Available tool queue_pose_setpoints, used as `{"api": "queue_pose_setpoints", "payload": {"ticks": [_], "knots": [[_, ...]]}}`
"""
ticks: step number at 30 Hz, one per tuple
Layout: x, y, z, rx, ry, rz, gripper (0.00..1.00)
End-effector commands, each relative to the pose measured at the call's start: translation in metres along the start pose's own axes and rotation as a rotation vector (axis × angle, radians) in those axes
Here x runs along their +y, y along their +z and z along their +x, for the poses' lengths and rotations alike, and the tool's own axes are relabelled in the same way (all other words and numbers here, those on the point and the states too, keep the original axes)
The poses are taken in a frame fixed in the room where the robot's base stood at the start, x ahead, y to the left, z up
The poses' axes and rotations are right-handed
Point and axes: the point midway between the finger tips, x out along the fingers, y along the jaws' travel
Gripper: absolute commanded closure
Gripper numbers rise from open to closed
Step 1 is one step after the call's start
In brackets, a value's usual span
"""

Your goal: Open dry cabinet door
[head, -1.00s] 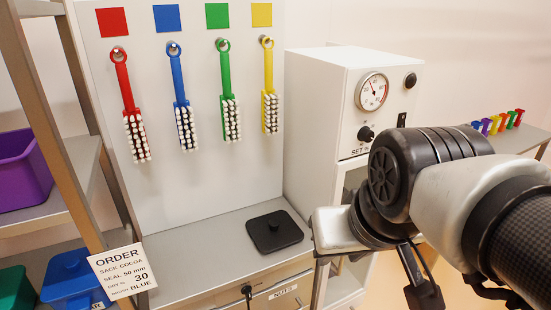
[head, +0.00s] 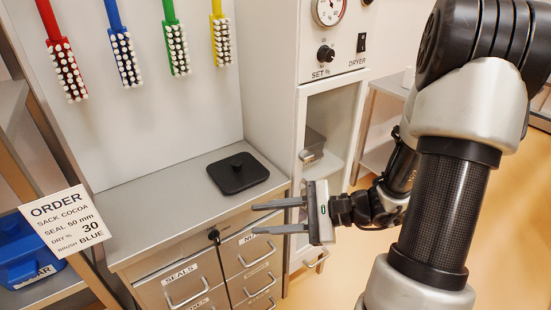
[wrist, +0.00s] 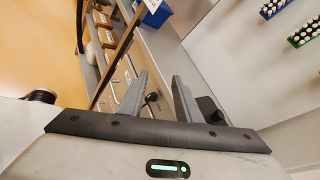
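The dry cabinet (head: 272,75) is the white unit with a gauge, right of the brush board in the head view. Its framed door (head: 342,105) with a see-through pane is below the controls and looks shut. In the wrist view, the open fingers (wrist: 160,76) point toward the drawer fronts; I cannot make out the cabinet door there.
A key-like black knob (head: 214,236) sticks out of the drawer front. An order card (head: 66,222) is at left. Floor (head: 330,285) is free at right.

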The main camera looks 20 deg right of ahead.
Motion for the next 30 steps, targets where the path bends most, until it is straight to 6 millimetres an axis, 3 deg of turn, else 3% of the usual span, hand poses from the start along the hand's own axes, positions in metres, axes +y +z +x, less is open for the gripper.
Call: {"api": "queue_pose_setpoints", "payload": {"ticks": [1,6,9,12,16,20,30], "knots": [[-0.002,-0.041,-0.008,-0.021,-0.142,0.119,0.69],[-0.015,-0.143,-0.059,-0.048,-0.603,0.403,0.69],[-0.008,-0.192,-0.090,-0.040,-0.815,0.514,0.69],[0.002,-0.224,-0.113,-0.028,-0.957,0.583,0.69],[0.008,-0.241,-0.125,-0.016,-1.038,0.619,0.69],[0.000,-0.245,-0.121,-0.015,-1.045,0.621,0.69],[-0.056,-0.264,-0.084,-0.016,-1.040,0.617,0.69]]}}
